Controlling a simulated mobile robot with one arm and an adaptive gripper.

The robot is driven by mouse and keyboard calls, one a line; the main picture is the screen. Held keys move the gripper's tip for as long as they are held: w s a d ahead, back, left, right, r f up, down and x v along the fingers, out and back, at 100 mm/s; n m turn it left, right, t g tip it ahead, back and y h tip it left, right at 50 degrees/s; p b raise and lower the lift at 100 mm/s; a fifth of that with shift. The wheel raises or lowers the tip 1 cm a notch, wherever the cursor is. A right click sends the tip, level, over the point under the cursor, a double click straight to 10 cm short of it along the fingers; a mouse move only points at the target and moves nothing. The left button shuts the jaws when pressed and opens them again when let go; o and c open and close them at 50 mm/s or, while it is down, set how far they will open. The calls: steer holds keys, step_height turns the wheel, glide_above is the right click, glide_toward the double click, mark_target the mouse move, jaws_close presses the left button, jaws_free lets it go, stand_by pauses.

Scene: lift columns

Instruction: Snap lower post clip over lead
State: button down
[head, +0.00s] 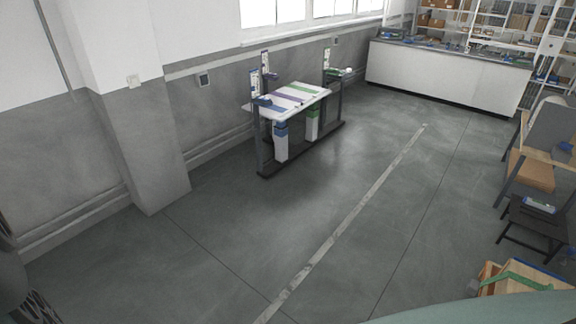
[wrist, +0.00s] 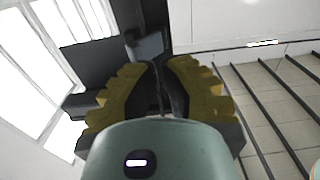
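The lift-column bench (head: 308,91) stands by the wall in the head view, upper middle. Its top carries white, purple and green stripes. Under it are a white column with a blue band (head: 281,142) and one with a green band (head: 312,124). Upright posts with small fittings rise at its near-left end (head: 254,83) and far end (head: 327,60). The lower post clip and the lead are too small to make out. My gripper (wrist: 163,66) shows only in the wrist view, its yellow-and-black fingers apart with nothing clearly between them. It is not near the bench in the head view.
A long white counter (head: 446,77) stands at the back right, with shelving behind. A pillar (head: 143,145) juts from the left wall. The middle floor is clear.

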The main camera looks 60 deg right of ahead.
steer(key=shift+w+d+b, duration=0.15)
steer(key=shift+w+b, duration=1.1)
steer(key=shift+b, duration=0.35)
steer(key=shift+a, duration=0.2)
steer(key=shift+w+a+b, duration=0.15)
steer(key=shift+a+b, duration=1.2)
steer(key=shift+a, duration=0.7)
steer(key=d+b, duration=0.3)
steer(key=d, duration=0.4)
steer(key=shift+s+b, duration=0.2)
steer(key=shift+b, duration=0.15)
